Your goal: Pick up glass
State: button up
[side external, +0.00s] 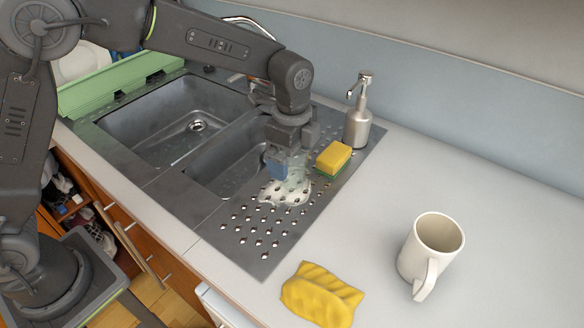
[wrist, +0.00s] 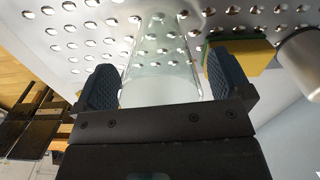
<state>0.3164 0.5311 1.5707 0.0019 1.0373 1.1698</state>
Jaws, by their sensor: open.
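A clear glass (side external: 292,185) lies or leans on the perforated metal drainboard, right of the sink; its exact tilt is hard to tell. In the wrist view the glass (wrist: 162,60) sits between the two dark blue fingers, with a gap on each side. My gripper (side external: 288,165) points down over the glass and is open around it. In the wrist view my gripper (wrist: 165,82) has its fingers on both sides of the glass. Part of the glass is hidden behind the fingers in the side view.
A yellow-green sponge (side external: 333,158) lies just right of my gripper. A soap dispenser (side external: 358,120) stands behind it. A white mug (side external: 432,250) and a yellow cloth (side external: 320,295) are on the counter (side external: 500,220). The double sink (side external: 180,125) is to the left, with a green rack (side external: 115,85) beyond.

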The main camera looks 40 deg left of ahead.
jog(key=shift+c, duration=0.4)
jog(key=c, duration=1)
jog(key=shift+r, duration=0.1)
jog(key=shift+r, duration=0.5)
jog(key=s+a+r, duration=0.1)
jog(key=a+r, duration=0.9)
jog(key=a, duration=0.1)
jog(key=w+a+f+n, duration=0.1)
jog(key=a+f+n, duration=0.7)
jog(key=n, duration=0.5)
jog(key=d+r+m, duration=0.2)
jog(key=m, duration=0.2)
jog(key=s+d+r+m, duration=0.1)
jog(key=d+r+m, duration=0.2)
jog(key=m, duration=0.1)
jog(key=d+r+m, duration=0.2)
jog(key=r+m, duration=0.1)
jog(key=m, duration=0.2)
jog(key=shift+s+d, duration=0.2)
jog(key=shift+d, duration=0.05)
